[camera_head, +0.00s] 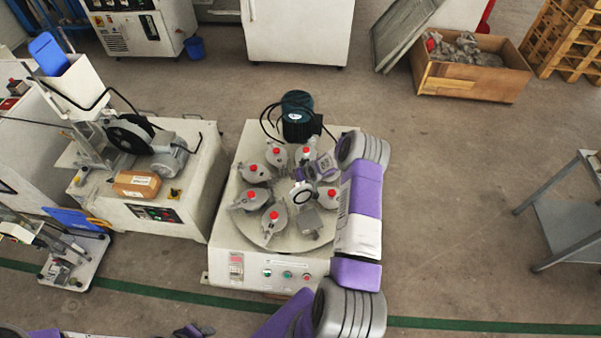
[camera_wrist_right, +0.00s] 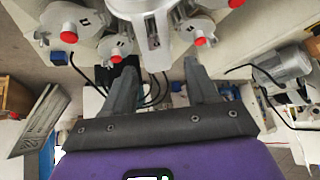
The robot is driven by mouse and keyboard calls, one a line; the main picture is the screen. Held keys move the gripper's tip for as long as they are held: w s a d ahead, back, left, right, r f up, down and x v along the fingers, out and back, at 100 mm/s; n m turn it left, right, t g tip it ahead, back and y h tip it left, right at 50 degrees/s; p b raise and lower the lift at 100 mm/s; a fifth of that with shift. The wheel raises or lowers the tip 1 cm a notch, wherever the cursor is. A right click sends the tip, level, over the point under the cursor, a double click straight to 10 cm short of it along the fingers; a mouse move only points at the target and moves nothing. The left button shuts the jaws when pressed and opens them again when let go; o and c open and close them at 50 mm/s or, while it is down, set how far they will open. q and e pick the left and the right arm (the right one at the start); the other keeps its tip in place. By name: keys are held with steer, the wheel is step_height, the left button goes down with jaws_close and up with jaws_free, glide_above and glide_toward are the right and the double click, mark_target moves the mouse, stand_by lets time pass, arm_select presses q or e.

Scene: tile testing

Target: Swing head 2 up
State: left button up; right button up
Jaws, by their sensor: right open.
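The test machine (camera_head: 226,238) is a white box with a round grey plate (camera_head: 270,238) on top. Several grey heads with red knobs ring its central hub (camera_head: 301,193). I cannot tell for sure which head is number 2; the small labels are not readable. One head (camera_head: 305,155) at the back right is close to my right gripper (camera_head: 308,172). In the right wrist view, my right gripper (camera_wrist_right: 158,68) is open and empty between its fingers, with heads (camera_wrist_right: 117,46) and red knobs ahead of it. My left gripper (camera_head: 190,331) shows only in part at the bottom edge.
A dark green motor (camera_head: 298,115) with black cables stands behind the plate. Another white machine (camera_head: 190,212) with a brown box (camera_head: 136,184) is at left. A wooden crate (camera_head: 470,80) is at the back right. A metal table (camera_head: 568,215) stands at the right, with clear floor before it.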

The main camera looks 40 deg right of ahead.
steer(key=d+p+v, duration=0.1)
steer(key=p+v, duration=0.1)
steer(key=v, duration=0.5)
steer(key=shift+a+r, duration=0.25)
steer(key=shift+a, duration=0.25)
steer(key=s+a+f+g+y, duration=0.1)
steer(key=a+f+y, duration=0.1)
steer(key=a, duration=0.9)
steer(key=s+a+f+g+y, duration=0.1)
steer(key=s+a+y, duration=0.1)
steer(key=a, duration=0.9)
steer(key=s+a+n+g+y, duration=0.1)
steer(key=s+a+g, duration=0.3)
steer(key=s+a, duration=1.2)
steer(key=shift+s+a+r+g+y, duration=0.2)
steer(key=shift+a+g+y, duration=0.15)
steer(key=shift+a, duration=0.6)
steer(key=shift+c, duration=0.5)
